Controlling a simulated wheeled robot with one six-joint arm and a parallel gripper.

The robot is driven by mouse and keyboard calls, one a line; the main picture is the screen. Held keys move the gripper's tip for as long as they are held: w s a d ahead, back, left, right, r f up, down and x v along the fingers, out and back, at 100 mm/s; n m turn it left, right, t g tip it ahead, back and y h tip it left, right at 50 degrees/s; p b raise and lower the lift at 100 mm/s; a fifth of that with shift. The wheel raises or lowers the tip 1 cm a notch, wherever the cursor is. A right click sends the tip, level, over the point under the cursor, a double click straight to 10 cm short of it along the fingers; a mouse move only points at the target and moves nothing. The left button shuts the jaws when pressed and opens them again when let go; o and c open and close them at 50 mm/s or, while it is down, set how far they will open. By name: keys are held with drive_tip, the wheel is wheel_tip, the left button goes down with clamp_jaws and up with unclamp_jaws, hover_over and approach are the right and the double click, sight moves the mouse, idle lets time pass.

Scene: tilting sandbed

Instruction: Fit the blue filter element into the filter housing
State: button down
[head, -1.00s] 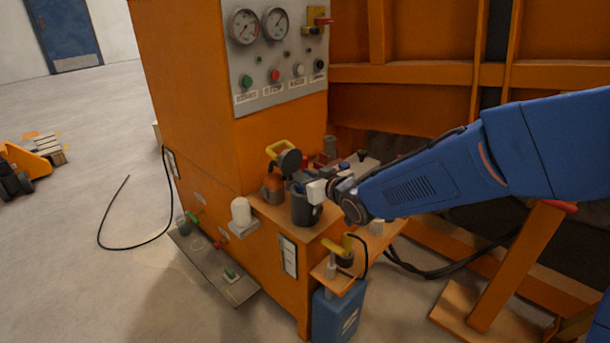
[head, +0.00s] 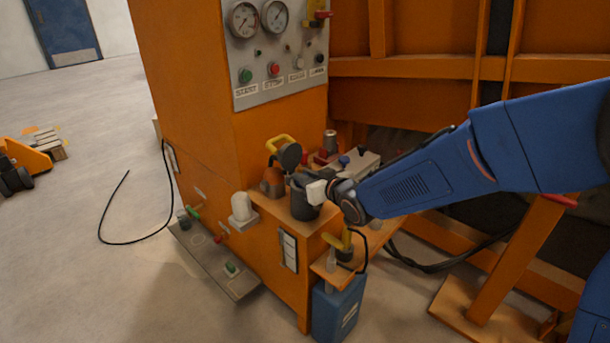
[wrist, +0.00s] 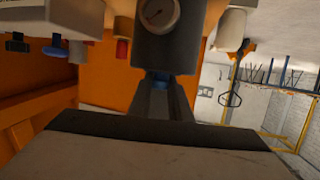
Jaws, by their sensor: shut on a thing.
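The filter housing (head: 304,207) is a dark grey cylinder on the orange bench. In the wrist view the housing (wrist: 178,52) shows a round gauge on its side, and the picture looks upside down. My gripper (head: 303,181) is at the mouth of the housing, its fingers pointing at it.
An orange bottle (head: 272,181) and a black round part with a yellow handle (head: 288,155) stand left of the housing. A white cup (head: 241,206) is on a side ledge. A blue can (head: 338,308) stands below. The floor at left is mostly clear.

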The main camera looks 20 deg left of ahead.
drive_tip(key=shift+f, duration=0.1)
drive_tip(key=c, duration=1.6)
unclamp_jaws()
drive_tip(key=shift+o, duration=0.2)
drive_tip(key=v, duration=1.7)
drive_tip(key=shift+d, duration=0.2)
drive_tip(key=shift+s, duration=0.15)
